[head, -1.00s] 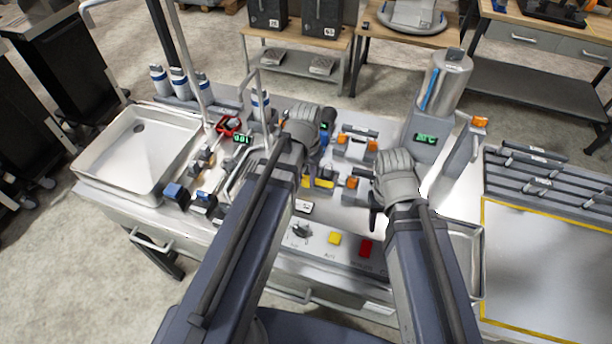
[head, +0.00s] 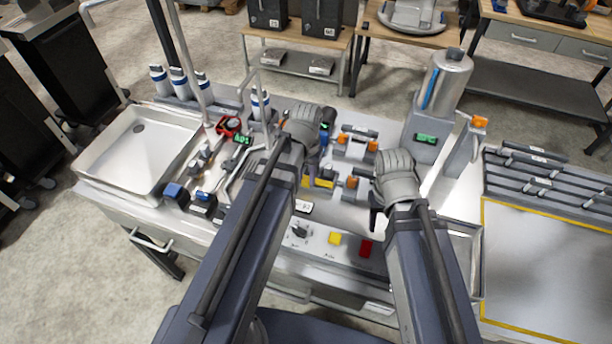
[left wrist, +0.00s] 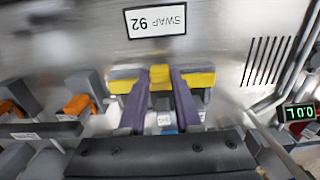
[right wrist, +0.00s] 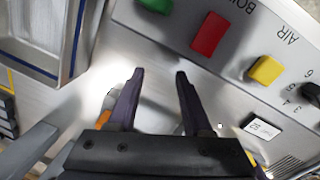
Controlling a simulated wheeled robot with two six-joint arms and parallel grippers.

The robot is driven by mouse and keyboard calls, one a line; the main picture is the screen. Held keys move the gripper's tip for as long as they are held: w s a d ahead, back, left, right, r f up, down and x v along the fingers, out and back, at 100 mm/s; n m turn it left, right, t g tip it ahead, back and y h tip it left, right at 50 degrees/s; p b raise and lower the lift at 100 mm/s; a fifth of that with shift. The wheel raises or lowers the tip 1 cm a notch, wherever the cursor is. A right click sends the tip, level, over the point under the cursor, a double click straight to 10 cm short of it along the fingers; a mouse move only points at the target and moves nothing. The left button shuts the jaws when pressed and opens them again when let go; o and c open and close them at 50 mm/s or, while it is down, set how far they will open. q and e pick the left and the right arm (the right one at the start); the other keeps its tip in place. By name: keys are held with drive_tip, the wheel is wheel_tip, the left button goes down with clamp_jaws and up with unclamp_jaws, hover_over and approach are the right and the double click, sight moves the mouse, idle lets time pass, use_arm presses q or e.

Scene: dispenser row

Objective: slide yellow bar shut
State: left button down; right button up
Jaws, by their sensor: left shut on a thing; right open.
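The yellow bar (left wrist: 202,79) lies across a grey mount on the metal panel in the left wrist view, with a yellow block in its middle. My left gripper (left wrist: 158,79) has its two dark fingers closed around that middle block. In the head view the yellow bar (head: 323,183) is partly hidden behind my left gripper and forearm. My right gripper (right wrist: 160,75) is open and empty, above the bench near the coloured buttons. In the head view it is right of the yellow bar.
Orange-ended clamps (head: 355,139) stand beside the bar. A red button (right wrist: 208,34) and a yellow button (right wrist: 265,70) are on the front panel. A metal canister (head: 445,80) rises at right. A white tray (head: 100,185) is at left.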

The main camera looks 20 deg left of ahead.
sight(308, 178)
use_arm(q)
drive_tip(key=shift+w, duration=1.05)
drive_tip(key=shift+s, duration=0.1)
drive_tip(key=c, duration=0.6)
unclamp_jaws()
drive_tip(key=shift+r, duration=0.15)
use_arm(e)
drive_tip(key=shift+r, duration=0.15)
use_arm(q)
wheel_tip(308, 178, up, 8)
drive_tip(key=p, duration=0.8)
drive_tip(key=shift+f, duration=0.25)
use_arm(e)
wheel_tip(308, 178, up, 8)
drive_tip(key=shift+f, duration=0.2)
use_arm(q)
drive_tip(key=shift+d, duration=0.1)
